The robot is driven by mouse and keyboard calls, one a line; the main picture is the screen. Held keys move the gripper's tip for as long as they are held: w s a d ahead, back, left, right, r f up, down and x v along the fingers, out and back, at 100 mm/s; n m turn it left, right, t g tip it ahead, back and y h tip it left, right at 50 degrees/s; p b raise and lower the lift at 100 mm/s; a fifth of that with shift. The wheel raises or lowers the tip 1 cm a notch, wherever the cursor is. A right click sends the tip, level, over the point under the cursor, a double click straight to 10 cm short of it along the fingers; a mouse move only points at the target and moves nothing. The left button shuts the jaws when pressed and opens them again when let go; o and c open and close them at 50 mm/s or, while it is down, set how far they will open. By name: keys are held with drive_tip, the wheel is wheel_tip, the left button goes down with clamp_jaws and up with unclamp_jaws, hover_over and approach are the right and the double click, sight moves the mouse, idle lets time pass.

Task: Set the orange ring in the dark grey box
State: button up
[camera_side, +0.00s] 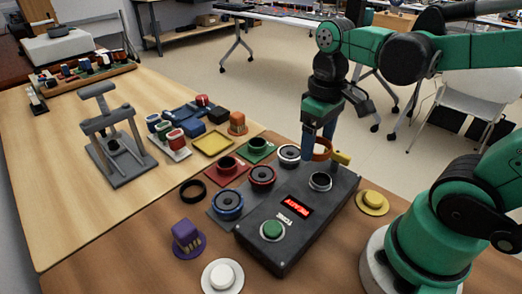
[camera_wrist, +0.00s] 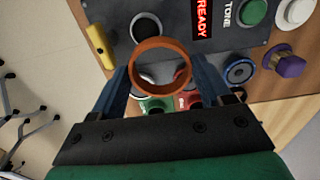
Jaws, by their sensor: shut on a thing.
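The orange ring (camera_side: 322,148) is held between the blue fingers of my gripper (camera_wrist: 160,76), above the far end of the dark grey box (camera_side: 292,240). In the wrist view the ring (camera_wrist: 136,72) looks round and its opening faces the camera. The box has a red READY display (camera_side: 297,203), a green TONE button (camera_side: 272,229) and a round light-rimmed socket (camera_side: 320,181). The socket also shows in the wrist view (camera_wrist: 146,24), partly behind the ring. The ring appears apart from the box; the exact height is hard to tell.
A yellow bar (camera_side: 341,158) stands at the box's far edge, close to the ring. Several round speaker parts (camera_side: 262,176) lie left of the box. A yellow knob (camera_side: 372,201), purple knob (camera_side: 186,237) and black ring (camera_side: 192,190) surround it. A grey stand (camera_side: 113,140) is farther left.

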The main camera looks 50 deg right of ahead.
sight(323, 173)
drive_tip(key=shift+s+d+f, duration=0.45)
drive_tip(key=shift+s+d, duration=0.1)
drive_tip(key=shift+d, duration=0.25)
drive_tip(key=shift+d+f, duration=0.1)
drive_tip(key=shift+f, duration=3.35)
drive_tip(key=shift+s+f, duration=0.1)
drive_tip(key=shift+f, duration=0.15)
drive_tip(key=o, duration=1.1)
drive_tip(key=shift+o, duration=0.2)
wheel_tip(323, 173, up, 8)
drive_tip(key=shift+f, duration=0.25)
